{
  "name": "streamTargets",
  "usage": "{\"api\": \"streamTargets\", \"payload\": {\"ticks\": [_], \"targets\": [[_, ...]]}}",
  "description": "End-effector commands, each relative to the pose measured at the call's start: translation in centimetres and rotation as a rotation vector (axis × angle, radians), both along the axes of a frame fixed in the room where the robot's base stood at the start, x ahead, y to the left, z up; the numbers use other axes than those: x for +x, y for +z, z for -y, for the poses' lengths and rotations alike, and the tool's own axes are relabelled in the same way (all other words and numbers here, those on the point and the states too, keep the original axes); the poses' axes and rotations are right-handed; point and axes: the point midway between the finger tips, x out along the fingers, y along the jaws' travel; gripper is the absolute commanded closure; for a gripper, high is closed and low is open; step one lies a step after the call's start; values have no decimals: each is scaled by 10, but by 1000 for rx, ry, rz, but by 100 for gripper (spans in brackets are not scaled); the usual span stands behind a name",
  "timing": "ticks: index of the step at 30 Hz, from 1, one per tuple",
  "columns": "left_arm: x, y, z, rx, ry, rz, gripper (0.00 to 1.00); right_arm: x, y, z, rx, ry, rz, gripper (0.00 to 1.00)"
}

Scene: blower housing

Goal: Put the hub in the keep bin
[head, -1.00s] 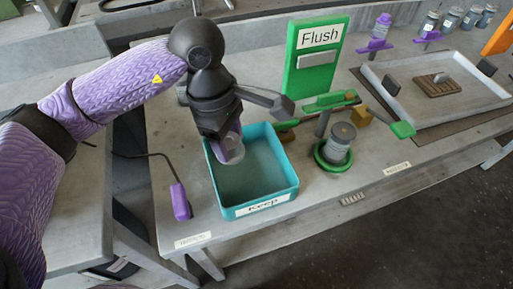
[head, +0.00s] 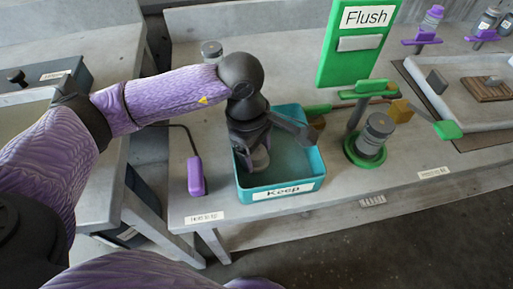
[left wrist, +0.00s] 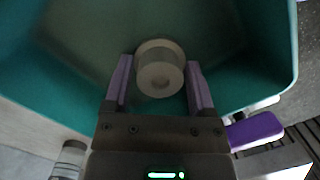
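The hub (head: 259,159) is a small pale grey cylinder with a wider flange. My left gripper (head: 252,154) points down inside the teal keep bin (head: 288,182) with the hub between its purple fingertips. Whether the hub touches the bin floor is hard to tell. My right gripper is not in view.
A green Flush panel (head: 358,45) stands behind the bin. A grey cylinder part (head: 374,134) sits on a green round base to the right, near a green-handled lever. A purple handheld device (head: 196,176) lies left of the bin. A shallow tray (head: 430,92) is at far right.

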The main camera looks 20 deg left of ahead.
Motion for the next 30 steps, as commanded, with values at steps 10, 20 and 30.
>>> {"api": "streamTargets", "payload": {"ticks": [10, 20, 30], "targets": [[1, 20, -2, 0, 1, 6, 29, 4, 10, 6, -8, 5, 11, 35], [4, 107, -15, 0, 1, 6, 29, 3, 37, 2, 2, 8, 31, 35], [4, 122, -18, 0, 0, 0, 29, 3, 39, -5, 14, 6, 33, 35]]}}
